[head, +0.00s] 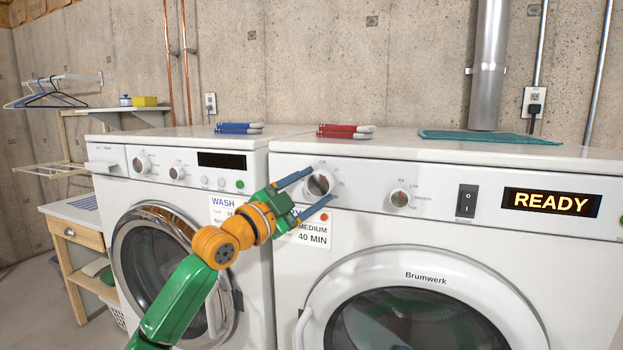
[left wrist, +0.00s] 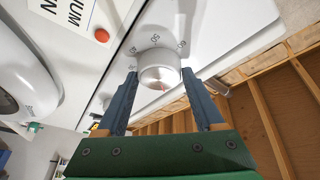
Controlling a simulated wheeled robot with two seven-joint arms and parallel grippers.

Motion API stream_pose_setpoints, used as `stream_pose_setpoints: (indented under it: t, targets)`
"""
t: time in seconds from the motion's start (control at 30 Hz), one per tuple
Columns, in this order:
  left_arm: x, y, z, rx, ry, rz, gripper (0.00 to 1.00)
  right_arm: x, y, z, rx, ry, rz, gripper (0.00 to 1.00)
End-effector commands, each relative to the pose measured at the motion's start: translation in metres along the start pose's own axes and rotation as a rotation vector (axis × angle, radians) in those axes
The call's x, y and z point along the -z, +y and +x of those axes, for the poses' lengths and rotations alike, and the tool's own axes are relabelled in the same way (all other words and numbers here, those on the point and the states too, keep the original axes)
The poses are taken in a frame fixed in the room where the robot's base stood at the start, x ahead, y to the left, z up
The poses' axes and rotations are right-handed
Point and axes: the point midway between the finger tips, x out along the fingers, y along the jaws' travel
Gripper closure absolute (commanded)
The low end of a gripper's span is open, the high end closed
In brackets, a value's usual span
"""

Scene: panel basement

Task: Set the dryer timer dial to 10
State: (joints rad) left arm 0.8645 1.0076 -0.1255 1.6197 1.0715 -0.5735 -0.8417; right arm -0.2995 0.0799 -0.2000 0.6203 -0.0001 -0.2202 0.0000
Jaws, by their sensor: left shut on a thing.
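The dryer (head: 450,235) is the white machine on the right, with a display reading READY. Its timer dial (head: 317,187) is a round silver knob at the left of the panel; its top scale mark seems to read Off. My left gripper (head: 320,185) reaches it from the lower left, one finger above and one below. In the left wrist view the dial (left wrist: 160,70) sits between the fingertips of the left gripper (left wrist: 160,76), which is shut on it. A small reddish mark shows on the knob's side; I cannot read its setting. My right gripper is out of view.
A second dial (head: 400,198), a black rocker switch (head: 467,201) and the display (head: 551,202) are farther right. A card (head: 316,232) reading MEDIUM, 40 MIN hangs below the timer dial. The washer (head: 190,160) stands to the left. Red-handled items (head: 345,131) lie on top.

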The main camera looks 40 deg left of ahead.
Motion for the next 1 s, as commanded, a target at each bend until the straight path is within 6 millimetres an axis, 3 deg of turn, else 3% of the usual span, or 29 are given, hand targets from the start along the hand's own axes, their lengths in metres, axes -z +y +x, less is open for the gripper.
stream_pose_setpoints:
  t: [0.23,0.83,0.87,0.93,1.0]
  targets:
    - [0.002,-0.004,0.0,-0.033,-0.007,0.087,0.86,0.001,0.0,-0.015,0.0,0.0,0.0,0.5]
    - [0.002,-0.003,0.0,-0.045,-0.007,0.119,0.86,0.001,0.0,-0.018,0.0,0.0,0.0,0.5]
    - [0.002,-0.003,0.0,-0.044,-0.007,0.119,0.23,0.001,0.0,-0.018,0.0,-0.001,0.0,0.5]
    - [0.002,-0.003,0.0,-0.045,-0.007,0.119,0.04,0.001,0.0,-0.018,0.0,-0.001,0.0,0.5]
    - [0.001,-0.003,0.0,-0.046,-0.008,0.119,0.01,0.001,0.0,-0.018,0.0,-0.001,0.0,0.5]
